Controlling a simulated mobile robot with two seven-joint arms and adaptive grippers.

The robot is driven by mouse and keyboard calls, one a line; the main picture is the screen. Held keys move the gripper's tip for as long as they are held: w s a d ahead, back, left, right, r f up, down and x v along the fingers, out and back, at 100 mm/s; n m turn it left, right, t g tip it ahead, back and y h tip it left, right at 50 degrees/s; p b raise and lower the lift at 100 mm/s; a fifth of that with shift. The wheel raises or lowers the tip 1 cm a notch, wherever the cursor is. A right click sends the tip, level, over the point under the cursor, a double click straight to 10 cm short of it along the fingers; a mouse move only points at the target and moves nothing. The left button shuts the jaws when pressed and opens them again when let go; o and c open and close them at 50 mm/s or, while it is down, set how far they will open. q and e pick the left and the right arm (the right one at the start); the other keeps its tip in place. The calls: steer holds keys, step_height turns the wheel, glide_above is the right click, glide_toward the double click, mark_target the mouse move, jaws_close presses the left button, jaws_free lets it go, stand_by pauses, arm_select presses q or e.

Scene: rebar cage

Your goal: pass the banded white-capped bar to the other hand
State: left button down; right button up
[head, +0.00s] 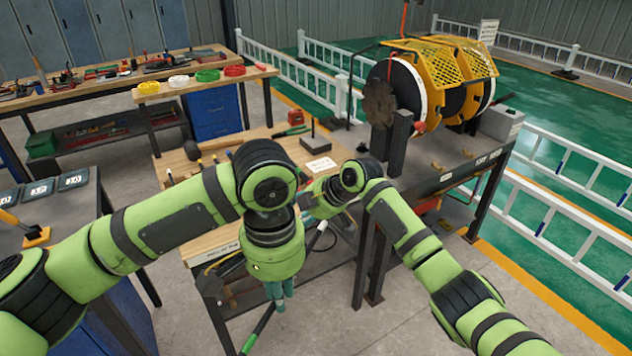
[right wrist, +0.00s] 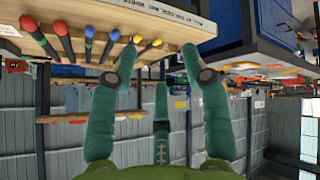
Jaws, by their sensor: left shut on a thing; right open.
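My left gripper (head: 278,300) points down in front of the near workbench and is shut on a slim dark bar (head: 261,327). The bar slants from the lower left up to the right, with a green band near its lower end. Its middle is partly covered by the fingers. A pale tip shows by its upper end, but I cannot clearly tell a white cap. My right gripper shows in the right wrist view (right wrist: 160,78), open with nothing between its teal fingers.
The wooden workbench (head: 235,158) has a label plate along its edge. Bars or handles with red, blue and yellow ends (right wrist: 64,38) line its edge in the right wrist view. A dark steel table (head: 450,160) with a yellow-guarded machine (head: 455,75) stands to the right.

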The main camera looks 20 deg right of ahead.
steer(key=s+a+r+n+g, duration=0.1)
steer(key=s+a+r+n, duration=0.2)
steer(key=r, duration=0.4)
steer(key=s+a+r+n+g, duration=0.1)
steer(key=s+r+n+g, duration=0.2)
steer(key=r, duration=0.4)
arm_select(q)
steer(key=shift+r, duration=0.1)
steer(key=shift+s, duration=0.1)
arm_select(e)
steer(key=s+d+r+n+h, duration=0.35)
steer(key=s+r+n, duration=0.3)
steer(key=s, duration=0.35)
step_height(320, 180, down, 12)
steer(key=w+a+h, duration=0.1)
steer(key=shift+a+g, duration=0.25)
steer(key=shift+g, duration=0.15)
steer(key=shift+w+n, duration=0.1)
steer(key=shift+n, duration=0.15)
